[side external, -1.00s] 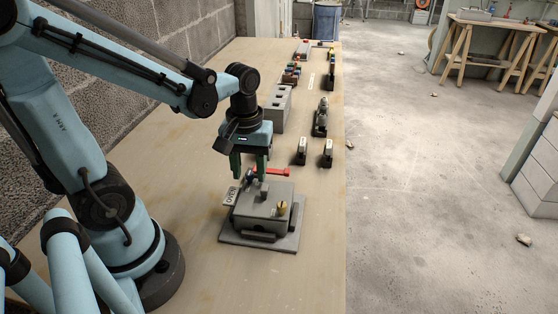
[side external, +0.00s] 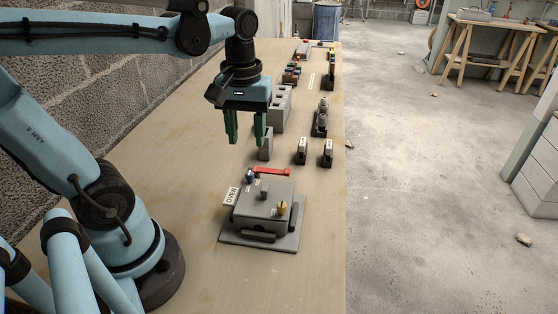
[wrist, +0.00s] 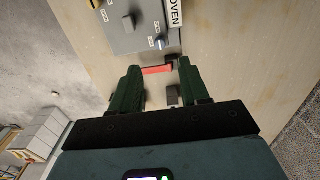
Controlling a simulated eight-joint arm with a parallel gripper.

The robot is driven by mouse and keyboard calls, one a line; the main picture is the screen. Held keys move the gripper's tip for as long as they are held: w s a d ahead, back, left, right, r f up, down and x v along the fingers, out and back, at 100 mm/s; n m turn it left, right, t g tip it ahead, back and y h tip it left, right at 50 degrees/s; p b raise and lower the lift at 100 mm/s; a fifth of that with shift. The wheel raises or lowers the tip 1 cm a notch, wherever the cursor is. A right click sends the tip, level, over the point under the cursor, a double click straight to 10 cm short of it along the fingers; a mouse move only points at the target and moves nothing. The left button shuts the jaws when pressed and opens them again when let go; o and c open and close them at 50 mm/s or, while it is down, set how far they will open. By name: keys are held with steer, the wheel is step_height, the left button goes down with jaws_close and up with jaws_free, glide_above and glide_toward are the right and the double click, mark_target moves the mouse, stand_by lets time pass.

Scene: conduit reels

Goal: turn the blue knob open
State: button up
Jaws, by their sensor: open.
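The blue knob (side external: 249,176) sits at the back left of a grey box (side external: 265,210) with a sign reading OVEN (side external: 231,197). It also shows in the wrist view (wrist: 160,42), near the box's edge, with small labels beside it. Its turned position is too small to tell for sure. My gripper (side external: 245,142) is open and empty, pointing down, above and behind the box in the side view. Nothing touches the knob. In the wrist view my two green fingers (wrist: 159,68) stand apart, with the knob showing beyond their tips.
A red bar (side external: 272,171) lies by the box's back edge, close to the knob. A grey post (side external: 264,191) and a yellow knob (side external: 283,208) are on the box. Small dark stands (side external: 302,151) and a grey block (side external: 279,112) are farther back. The bench is clear at the front.

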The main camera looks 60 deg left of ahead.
steer(key=shift+r, duration=1.55)
steer(key=w+d+f+m+t, duration=0.2)
steer(key=d+f+m+t, duration=0.2)
steer(key=m+t, duration=0.3)
steer(key=shift+w+d+f+m, duration=0.3)
steer(key=shift+f+m, duration=0.35)
steer(key=shift+m, duration=0.45)
